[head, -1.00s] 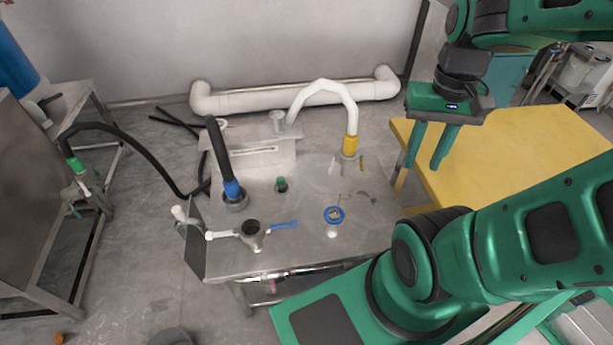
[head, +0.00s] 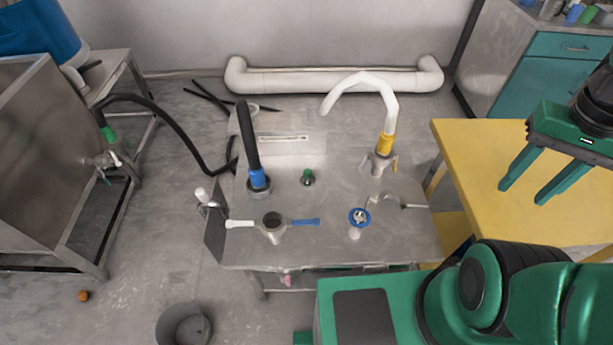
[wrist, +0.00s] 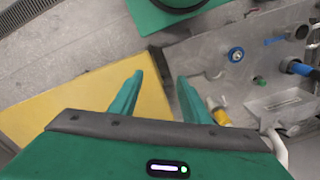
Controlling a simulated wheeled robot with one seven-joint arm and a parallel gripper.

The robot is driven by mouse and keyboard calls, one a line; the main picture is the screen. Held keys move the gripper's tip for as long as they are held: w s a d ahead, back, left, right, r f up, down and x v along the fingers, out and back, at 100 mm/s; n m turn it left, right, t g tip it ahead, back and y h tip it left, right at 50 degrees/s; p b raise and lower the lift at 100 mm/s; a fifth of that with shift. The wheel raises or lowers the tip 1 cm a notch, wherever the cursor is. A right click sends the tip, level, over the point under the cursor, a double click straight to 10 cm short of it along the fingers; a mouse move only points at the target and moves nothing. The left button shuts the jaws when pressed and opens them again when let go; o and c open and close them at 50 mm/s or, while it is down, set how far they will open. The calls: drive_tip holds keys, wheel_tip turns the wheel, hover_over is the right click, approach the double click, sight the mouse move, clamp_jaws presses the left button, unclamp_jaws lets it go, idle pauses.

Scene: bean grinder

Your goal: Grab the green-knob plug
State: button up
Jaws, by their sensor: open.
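The green-knob plug (head: 308,177) stands on the steel bench top, between the blue-collared black hose and the yellow-collared white pipe. In the wrist view the green plug (wrist: 260,81) is small, at the right. My gripper (head: 521,192) is open and empty, above the yellow table at the right of the head view, well apart from the plug. Its two green fingers (wrist: 158,94) are spread in the wrist view, with nothing between them.
The steel bench (head: 330,235) also carries a black hose with a blue collar (head: 258,179), a white pipe with a yellow collar (head: 385,146), a blue handwheel (head: 359,217) and a blue-handled valve (head: 304,222). A yellow table (head: 465,150) stands to the right.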

drive_tip(key=w+a+f+n, duration=0.2)
drive_tip(key=w+f+n, duration=0.5)
drive_tip(key=w, duration=0.3)
drive_tip(key=n+t+y, duration=0.4)
drive_tip(key=n+y, duration=0.9)
drive_tip(key=n, duration=0.1)
hover_over(297, 180)
drive_tip(key=s+d, duration=0.2)
drive_tip(key=d, duration=0.5)
drive_tip(key=f, duration=2.3)
drive_tip(key=shift+a, duration=0.2)
drive_tip(key=shift+x, duration=3.75)
drive_tip(key=shift+w+r, duration=0.1)
drive_tip(key=shift+r, duration=0.05)
clamp_jaws()
